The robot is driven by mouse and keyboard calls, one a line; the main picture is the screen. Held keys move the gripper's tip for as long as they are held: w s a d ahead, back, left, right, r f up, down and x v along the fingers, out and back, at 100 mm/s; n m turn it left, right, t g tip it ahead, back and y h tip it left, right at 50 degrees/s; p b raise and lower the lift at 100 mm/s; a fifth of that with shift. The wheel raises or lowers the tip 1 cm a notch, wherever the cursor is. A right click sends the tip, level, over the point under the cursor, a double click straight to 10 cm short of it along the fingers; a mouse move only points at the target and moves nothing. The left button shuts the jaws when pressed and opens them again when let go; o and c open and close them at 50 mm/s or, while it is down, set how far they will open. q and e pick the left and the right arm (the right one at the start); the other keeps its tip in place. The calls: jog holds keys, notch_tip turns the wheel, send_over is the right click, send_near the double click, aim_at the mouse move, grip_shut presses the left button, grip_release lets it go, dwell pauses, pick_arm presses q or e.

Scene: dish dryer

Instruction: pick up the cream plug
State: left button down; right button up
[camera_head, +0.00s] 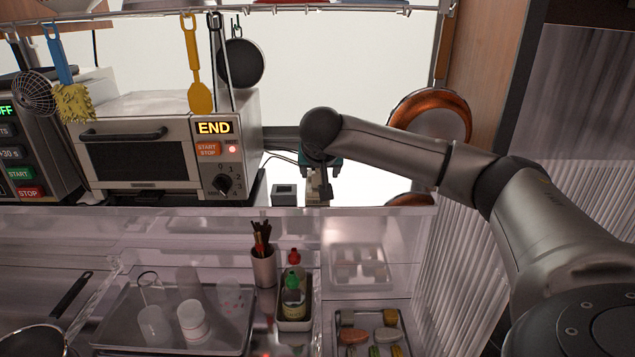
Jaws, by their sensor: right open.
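A thin dark cable runs from the dryer's right side towards the gripper. A small grey box (284,194) with a dark face stands just left of the gripper. My left gripper is not in view.
The clear ledge (380,213) runs in front of the gripper. Below it are a tray (110,330) with cups, a utensil holder (263,268), bottles (293,290) and a tray of small food pieces. Utensils hang before the dryer.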

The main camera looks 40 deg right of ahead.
aim_at(318, 178)
jog(key=shift+w+r+x, duration=0.1)
jog(key=shift+w+x, duration=0.05)
jog(key=shift+x, duration=1.55)
jog(key=shift+w+r+x, duration=0.1)
jog(key=shift+w+x, duration=0.1)
jog(key=shift+x, duration=1.5)
jog(key=shift+c, duration=0.3)
grip_shut()
